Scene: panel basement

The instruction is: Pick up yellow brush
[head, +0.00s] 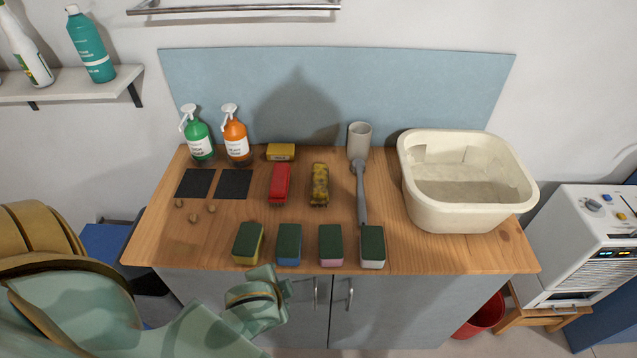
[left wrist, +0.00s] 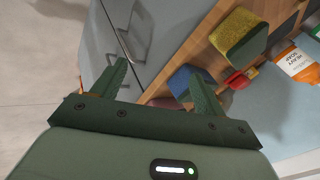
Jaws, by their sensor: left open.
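The yellow brush (head: 319,185) lies on the wooden counter (head: 350,260) in the head view, with dark patches on its yellow body. A red brush (head: 280,183) lies to its left. My left gripper (head: 283,288) is low in front of the counter's front edge, by the cabinet doors, apart from the yellow brush. In the left wrist view my left gripper (left wrist: 158,72) is open, with its two fingers spread and nothing held between them. I cannot make out the yellow brush in that view. My right gripper is in neither view.
Several sponges, such as the blue one (head: 289,244), line the counter's front edge between my left gripper and the brush. A cream basin (head: 465,210) stands at the right. Soap bottles (head: 236,140) stand back left.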

